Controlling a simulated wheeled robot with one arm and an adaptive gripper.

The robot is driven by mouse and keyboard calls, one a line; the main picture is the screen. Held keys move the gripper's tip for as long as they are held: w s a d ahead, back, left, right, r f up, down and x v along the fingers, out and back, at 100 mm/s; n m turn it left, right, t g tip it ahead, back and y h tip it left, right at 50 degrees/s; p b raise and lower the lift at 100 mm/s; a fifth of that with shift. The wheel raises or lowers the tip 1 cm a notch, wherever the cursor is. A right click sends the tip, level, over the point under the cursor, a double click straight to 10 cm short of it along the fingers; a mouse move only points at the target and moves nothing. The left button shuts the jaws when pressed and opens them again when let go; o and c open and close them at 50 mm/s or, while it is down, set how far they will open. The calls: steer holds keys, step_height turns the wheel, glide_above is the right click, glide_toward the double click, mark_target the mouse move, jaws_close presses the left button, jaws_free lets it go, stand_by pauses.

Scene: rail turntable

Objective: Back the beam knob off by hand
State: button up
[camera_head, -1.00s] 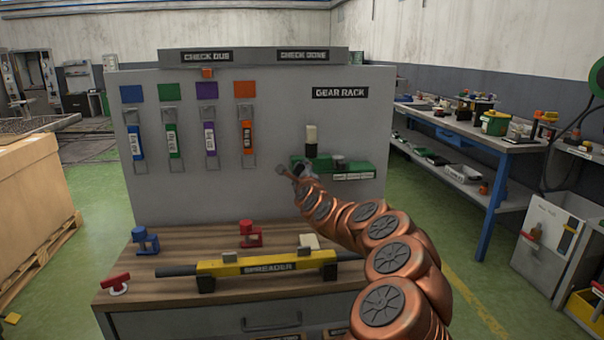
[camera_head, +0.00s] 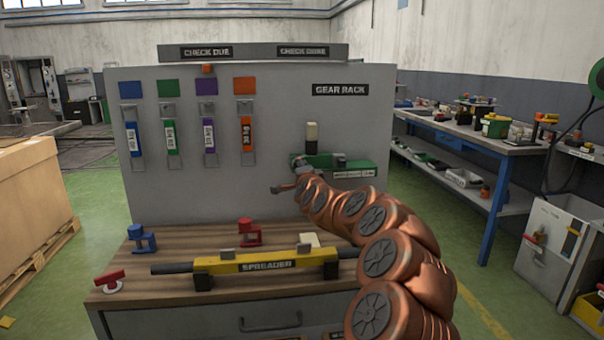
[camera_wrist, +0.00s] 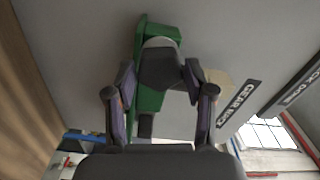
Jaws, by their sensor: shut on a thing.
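A yellow beam marked SPREADER (camera_head: 266,263), with a dark bar through it, lies on the wooden bench top. Small grey pieces and a cream block (camera_head: 310,240) are on or behind its upper edge. A red T-shaped handle (camera_head: 109,277) on a white base stands left of the beam. I cannot tell which part is the beam knob. My gripper (camera_head: 288,176) is up at the grey panel, left of the green gear rack shelf (camera_head: 352,167). In the wrist view, its fingers are shut on a dark grey piece (camera_wrist: 162,68) before the green shelf.
A blue clamp (camera_head: 142,238) and a red clamp (camera_head: 249,232) stand behind the beam. Several coloured tags hang on the panel (camera_head: 275,120), left of my gripper. A blue-legged workbench (camera_head: 480,143) is at right. A pallet box (camera_head: 35,205) is at left.

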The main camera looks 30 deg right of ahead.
steer(key=n+b, duration=0.2)
steer(key=n, duration=1)
steer(key=shift+f+n+b, duration=0.1)
steer(key=shift+n+b, duration=0.25)
steer(key=shift+n, duration=0.05)
stand_by(0.3)
steer(key=o, duration=1.1)
steer(key=shift+c, duration=0.2)
steer(key=shift+s, duration=0.15)
steer(key=v, duration=1.2)
